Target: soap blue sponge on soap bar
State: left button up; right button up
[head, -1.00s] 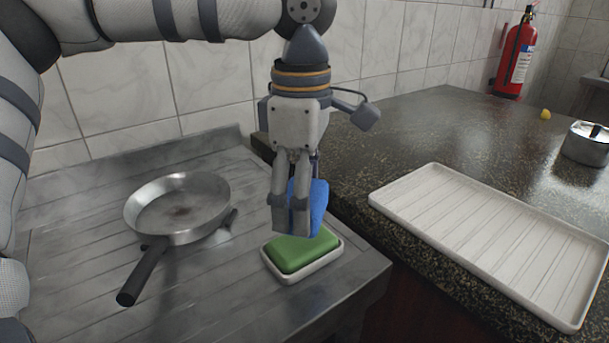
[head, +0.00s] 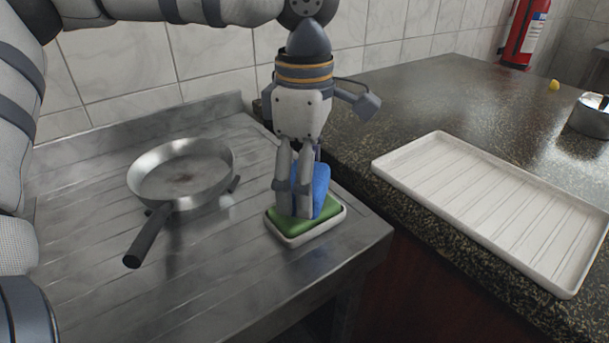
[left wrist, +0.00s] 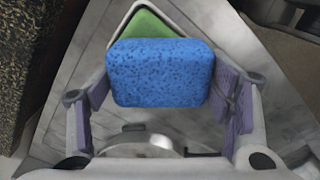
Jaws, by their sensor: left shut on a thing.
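My left gripper (head: 294,211) is shut on the blue sponge (head: 321,190) and points down over the green soap bar (head: 287,226). The sponge stands on edge between the fingers and also shows in the left wrist view (left wrist: 160,73). Its lower edge is at the soap's top and looks to touch it, but the fingers partly hide the contact. The soap lies in a white dish (head: 306,238) on the steel drainboard. In the left wrist view the soap (left wrist: 145,24) shows behind the sponge. My right gripper is not in view.
A steel frying pan (head: 185,174) rests on the drainboard (head: 200,270) left of the dish. A white ribbed tray (head: 480,207) lies on the dark counter to the right. A lidded pot (head: 591,116) and a fire extinguisher (head: 524,35) are farther back.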

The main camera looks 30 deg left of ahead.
pick_arm(q)
jog(key=shift+f, duration=0.6)
dwell(1.1)
jog(key=shift+r, duration=3.6)
jog(key=shift+f, duration=0.1)
